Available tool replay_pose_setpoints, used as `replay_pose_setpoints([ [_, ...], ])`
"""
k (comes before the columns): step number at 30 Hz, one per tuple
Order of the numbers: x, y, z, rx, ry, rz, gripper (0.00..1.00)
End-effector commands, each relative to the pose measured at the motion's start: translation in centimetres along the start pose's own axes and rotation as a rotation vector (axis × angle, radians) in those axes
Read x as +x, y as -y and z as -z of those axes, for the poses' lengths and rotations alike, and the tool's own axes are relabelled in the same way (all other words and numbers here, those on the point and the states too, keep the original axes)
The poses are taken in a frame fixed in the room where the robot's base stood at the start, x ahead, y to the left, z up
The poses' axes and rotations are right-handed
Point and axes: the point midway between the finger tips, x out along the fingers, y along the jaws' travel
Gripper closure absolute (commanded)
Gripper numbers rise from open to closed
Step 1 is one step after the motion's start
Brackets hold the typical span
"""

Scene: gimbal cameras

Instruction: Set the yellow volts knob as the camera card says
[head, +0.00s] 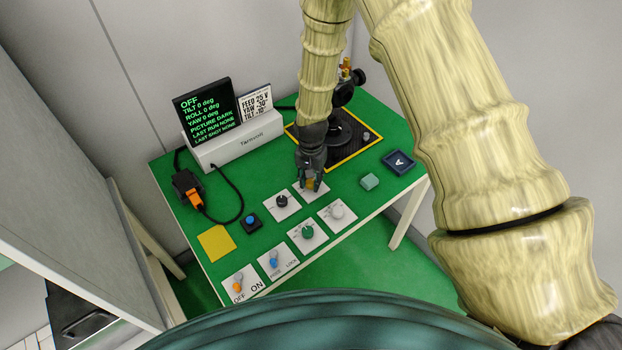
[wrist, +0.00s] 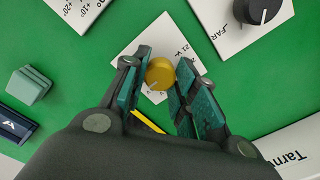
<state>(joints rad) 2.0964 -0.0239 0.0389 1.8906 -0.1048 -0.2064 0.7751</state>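The yellow volts knob (wrist: 160,73) sits on a white plate in the wrist view, its pale pointer line toward the lower left of that picture. In the head view the knob (head: 310,184) is mostly covered by my gripper. My gripper (wrist: 161,82) is open, one finger on each side of the knob, with green showing between; I cannot tell whether either finger touches it. The card (head: 256,104) seems to read FEED 25 V, YAW -30°, TILT -10°; the digits are small. The dark screen (head: 205,112) reads OFF, picture dark.
Nearby on the green table are a black knob (head: 282,201), a green knob (head: 307,231), a white knob (head: 337,212), an orange switch (head: 239,284) and a blue switch (head: 274,259). A blue button (head: 250,220), a pale green block (head: 370,181) and a blue tray (head: 399,163) also stand there.

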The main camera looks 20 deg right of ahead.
Motion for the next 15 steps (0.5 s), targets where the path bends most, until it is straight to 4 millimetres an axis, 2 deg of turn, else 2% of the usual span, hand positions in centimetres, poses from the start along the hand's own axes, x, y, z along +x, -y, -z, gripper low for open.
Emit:
replay_pose_setpoints([
  [2,-0.01,-0.02,-0.01,0.0,0.0,0.0,0.96],
  [15,0.05,-0.02,0.01,-0.083,0.0,0.0,0.95],
])
